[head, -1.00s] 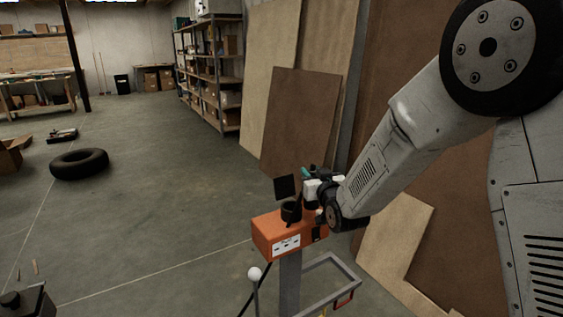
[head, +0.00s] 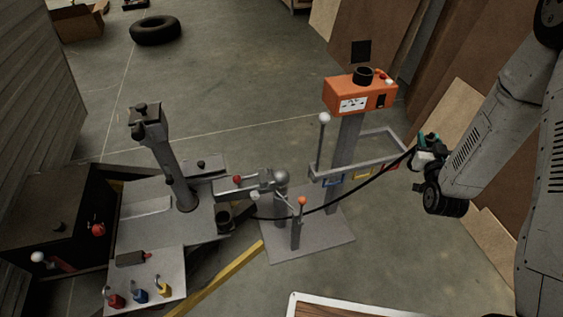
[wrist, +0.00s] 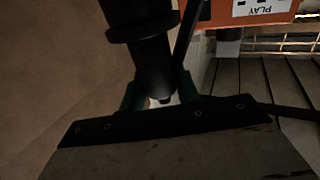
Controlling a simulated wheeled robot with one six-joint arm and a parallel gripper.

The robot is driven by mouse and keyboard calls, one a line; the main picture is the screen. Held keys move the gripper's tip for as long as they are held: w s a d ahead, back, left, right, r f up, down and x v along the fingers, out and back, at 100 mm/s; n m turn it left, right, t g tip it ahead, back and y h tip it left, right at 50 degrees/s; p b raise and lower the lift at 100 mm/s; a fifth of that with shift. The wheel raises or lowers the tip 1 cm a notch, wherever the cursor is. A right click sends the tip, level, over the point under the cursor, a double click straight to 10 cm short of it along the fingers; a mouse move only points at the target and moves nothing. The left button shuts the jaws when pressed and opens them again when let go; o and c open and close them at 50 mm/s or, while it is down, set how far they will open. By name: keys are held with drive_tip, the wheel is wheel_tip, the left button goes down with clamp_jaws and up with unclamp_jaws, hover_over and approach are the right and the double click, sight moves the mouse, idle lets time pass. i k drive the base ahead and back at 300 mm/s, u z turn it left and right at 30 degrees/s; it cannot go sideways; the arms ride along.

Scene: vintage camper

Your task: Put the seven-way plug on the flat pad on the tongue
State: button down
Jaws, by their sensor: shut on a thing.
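My gripper (head: 428,145) is shut on the black seven-way plug (wrist: 150,60), held in the air to the right of the orange box's post. In the wrist view the plug is a dark, flanged cylinder between teal fingertips. In the head view the plug is too small and dark to make out clearly. A black cable (head: 348,203) sags from the gripper to the tongue. The tongue (head: 225,186) lies at the lower left, well apart from my gripper. It carries grey flat plates (head: 147,278); I cannot tell which surface is the pad.
The orange box (head: 345,96) stands on a grey post between my gripper and the tongue, with a grey rail frame (head: 350,168) beside it. A jack (head: 165,155) rises from the tongue. Several small coloured pieces sit on the front plate. A wooden-topped surface (head: 350,306) edges the bottom.

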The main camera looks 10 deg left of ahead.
sight(145, 206)
drive_tip(key=u, duration=0.9)
drive_tip(key=i, duration=0.95)
drive_tip(key=u, duration=0.15)
